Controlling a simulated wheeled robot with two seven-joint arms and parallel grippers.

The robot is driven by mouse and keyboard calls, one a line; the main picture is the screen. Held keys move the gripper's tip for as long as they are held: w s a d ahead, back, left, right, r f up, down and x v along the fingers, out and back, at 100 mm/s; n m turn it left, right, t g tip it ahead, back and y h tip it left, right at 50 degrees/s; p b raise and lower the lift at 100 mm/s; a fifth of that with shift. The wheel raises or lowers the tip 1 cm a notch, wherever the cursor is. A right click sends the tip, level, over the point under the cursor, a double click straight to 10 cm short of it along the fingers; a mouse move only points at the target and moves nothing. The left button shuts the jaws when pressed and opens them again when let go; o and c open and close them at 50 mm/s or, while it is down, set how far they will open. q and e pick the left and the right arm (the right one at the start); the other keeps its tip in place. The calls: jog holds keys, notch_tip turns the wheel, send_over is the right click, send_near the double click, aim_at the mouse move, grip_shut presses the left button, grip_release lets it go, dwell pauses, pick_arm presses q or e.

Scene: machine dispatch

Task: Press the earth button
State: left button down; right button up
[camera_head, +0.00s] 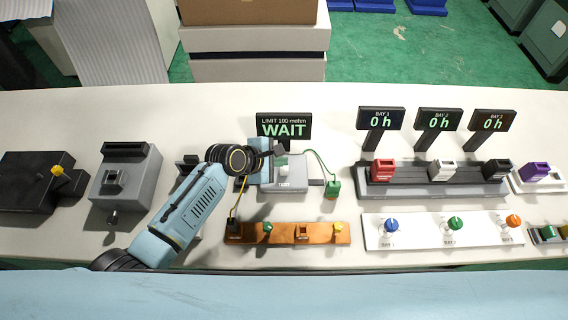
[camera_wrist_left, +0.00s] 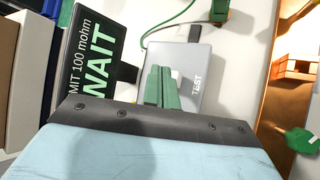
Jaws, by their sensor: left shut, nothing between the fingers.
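A grey tester box (camera_head: 290,182) labelled TEST sits mid-table, below a dark display (camera_head: 284,128) reading "LIMIT 100 mohm WAIT". My left gripper (camera_head: 279,150) is over the back of the box, its arm coming in from the lower left. In the left wrist view the shut green fingers (camera_wrist_left: 162,87) overlap the grey box (camera_wrist_left: 192,65), beside the TEST lettering; nothing is between them. I cannot tell whether they touch it. No button can be made out clearly; the gripper covers part of the box. The display (camera_wrist_left: 90,60) also shows there. My right gripper is not in view.
A green clip block (camera_head: 332,189) on a green cable lies right of the box. An orange-brown rack (camera_head: 318,233) with coloured plugs stands in front. Bay displays, a grey rail (camera_head: 430,187) and a white knob panel (camera_head: 435,240) are at right. Dark and grey machines (camera_head: 128,178) stand left.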

aim_at(280, 170)
pick_arm(q)
notch_tip(280, 170, up, 3)
jog(key=p, duration=0.3)
jog(key=shift+f, duration=0.2)
jog(key=shift+r+p, duration=0.65)
jog(key=shift+r, duration=0.55)
jog(key=shift+s+f, duration=0.1)
